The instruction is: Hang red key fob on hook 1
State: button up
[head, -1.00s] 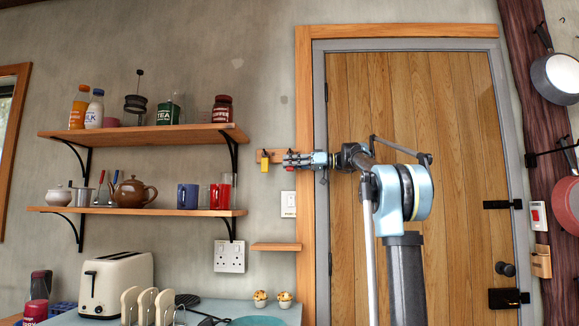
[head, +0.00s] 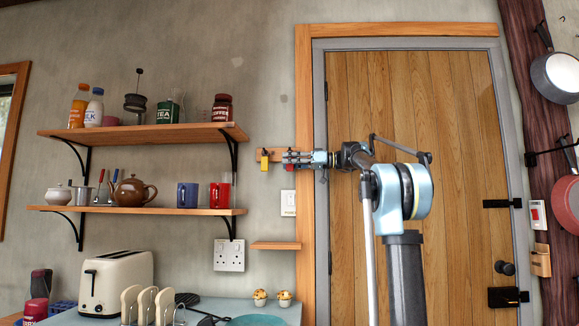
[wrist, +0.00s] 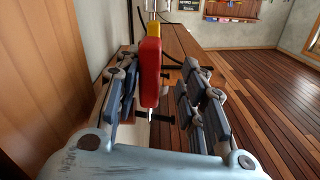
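The red key fob (wrist: 150,72) hangs upright between the fingers of my gripper (wrist: 160,95) in the wrist view. Gaps show between the fob and the fingers, wider on the right, so my gripper is open around it. A yellow fob (wrist: 158,32) shows just behind the red one. In the head view, my gripper (head: 298,159) is at the small wooden hook rack (head: 277,154) beside the door frame. The yellow fob also hangs there (head: 265,162), left of my fingertips. The hook above the red fob is too small to make out clearly.
The wooden door (head: 410,120) and its frame (head: 305,220) stand close behind my arm. A light switch (head: 288,203) is below the rack. Two shelves (head: 150,133) with mugs and jars are to the left. A small empty ledge (head: 276,246) sits lower down.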

jog(key=d, duration=0.8)
jog(key=shift+f, duration=0.1)
jog(key=s+f+m+h, duration=0.3)
jog(key=s+f, duration=0.4)
jog(key=f, duration=0.4)
jog(key=s+f+m+h, duration=0.25)
jog(key=s+f, duration=0.35)
jog(key=f, duration=0.4)
jog(key=s+f+m+h, duration=0.25)
jog(key=s+f, duration=0.45)
jog(key=f, duration=0.4)
jog(key=s+d+f+m+h, duration=0.2)
jog(key=s+d+f, duration=0.3)
jog(key=f, duration=0.7)
jog(key=s+d+f+m+t+h, duration=0.1)
jog(key=s+d+f+h, duration=0.3)
jog(key=s+f, duration=0.5)
jog(key=s+d+f+m+h, duration=0.4)
jog(key=s+d+f, duration=0.2)
jog(key=f, duration=1.1)
jog(key=shift+s+d+t, duration=0.3)
jog(key=shift+s+d, duration=0.1)
jog(key=shift+s, duration=0.45)
jog(key=shift+w+f, duration=0.15)
jog(key=shift+w, duration=0.25)
